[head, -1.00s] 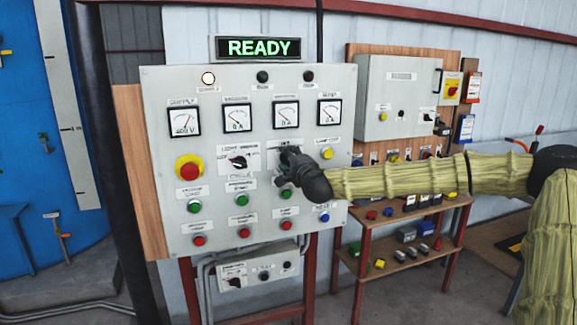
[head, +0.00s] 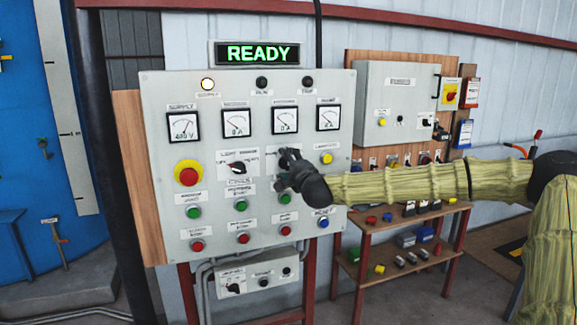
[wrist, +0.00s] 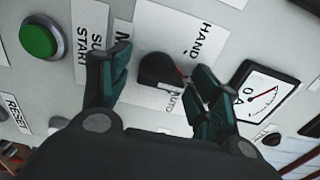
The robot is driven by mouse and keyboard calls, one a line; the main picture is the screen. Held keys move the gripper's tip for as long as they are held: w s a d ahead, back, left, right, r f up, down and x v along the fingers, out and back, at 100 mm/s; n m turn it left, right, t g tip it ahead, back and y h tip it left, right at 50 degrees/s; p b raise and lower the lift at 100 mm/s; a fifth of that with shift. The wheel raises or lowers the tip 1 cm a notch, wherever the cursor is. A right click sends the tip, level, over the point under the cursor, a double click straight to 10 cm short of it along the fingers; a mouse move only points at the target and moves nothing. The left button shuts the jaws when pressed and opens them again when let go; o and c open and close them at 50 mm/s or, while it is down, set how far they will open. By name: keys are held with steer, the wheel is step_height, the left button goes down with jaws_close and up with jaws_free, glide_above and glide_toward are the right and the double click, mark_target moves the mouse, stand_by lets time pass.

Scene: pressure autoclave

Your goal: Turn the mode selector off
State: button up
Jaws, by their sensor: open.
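The mode selector (wrist: 160,70) is a black knob on the grey control panel (head: 165,110), on a white label plate reading HAND and AUTO. In the wrist view it lies between the two green-black fingers of my gripper (wrist: 158,84). The fingers are spread on either side, with a visible gap on the left. The right finger looks very close to the knob; I cannot tell if it touches. The knob's exact setting is unclear. In the head view my gripper (head: 287,168) covers most of the selector.
A green start button (wrist: 40,40) and a dial meter (wrist: 265,92) flank the selector. A shelf (head: 410,220) stands at right.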

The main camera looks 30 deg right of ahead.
steer(key=v, duration=1.2)
steer(key=shift+w, duration=0.1)
stand_by(0.6)
